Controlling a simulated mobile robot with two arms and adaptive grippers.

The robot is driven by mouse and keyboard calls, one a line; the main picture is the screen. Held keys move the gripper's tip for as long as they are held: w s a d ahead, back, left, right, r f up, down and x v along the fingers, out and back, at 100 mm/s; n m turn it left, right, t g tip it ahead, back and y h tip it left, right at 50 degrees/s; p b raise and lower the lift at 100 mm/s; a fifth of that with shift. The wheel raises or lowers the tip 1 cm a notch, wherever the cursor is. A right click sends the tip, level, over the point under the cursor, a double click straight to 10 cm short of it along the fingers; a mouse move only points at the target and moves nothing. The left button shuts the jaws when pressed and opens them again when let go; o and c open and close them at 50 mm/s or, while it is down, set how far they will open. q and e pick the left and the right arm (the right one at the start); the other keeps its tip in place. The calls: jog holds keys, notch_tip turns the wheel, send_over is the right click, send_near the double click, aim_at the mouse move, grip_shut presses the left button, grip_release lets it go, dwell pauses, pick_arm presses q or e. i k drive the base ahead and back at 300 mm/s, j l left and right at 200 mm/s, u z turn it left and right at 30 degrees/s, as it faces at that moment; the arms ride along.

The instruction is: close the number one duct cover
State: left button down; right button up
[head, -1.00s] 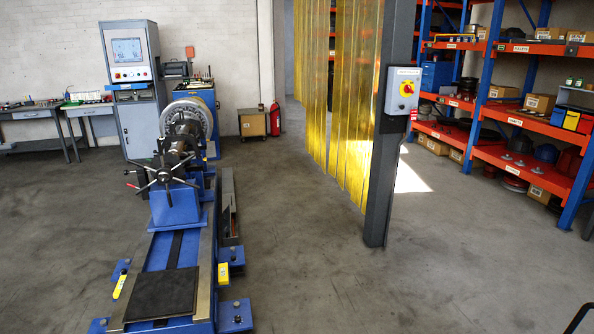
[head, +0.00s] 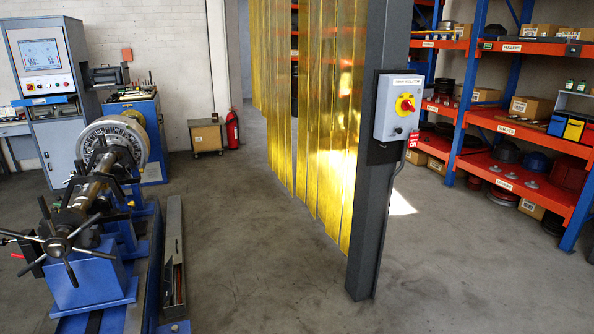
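A long, narrow grey channel (head: 174,262) lies on the floor along the right side of the blue balancing machine (head: 92,272). It looks like a floor duct, with its top open and some dark and reddish things inside. I see no number on it, and I cannot tell which part is its cover. Neither of my grippers is in view.
A dark post (head: 381,165) carries a switch box (head: 398,105) in front of yellow strip curtains (head: 310,120). Orange shelves (head: 530,130) stand at the right. A control cabinet (head: 52,85) and red extinguisher (head: 232,129) stand behind. The floor between machine and post is clear.

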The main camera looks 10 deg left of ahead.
aim_at(168, 273)
jog(key=i+l, duration=0.1)
jog(key=i, duration=0.45)
jog(key=i+u, duration=0.1)
jog(key=i, duration=0.45)
jog(key=i+l+u, duration=0.1)
jog(key=i, duration=0.45)
jog(key=i+l, duration=0.3)
jog(key=i, duration=0.25)
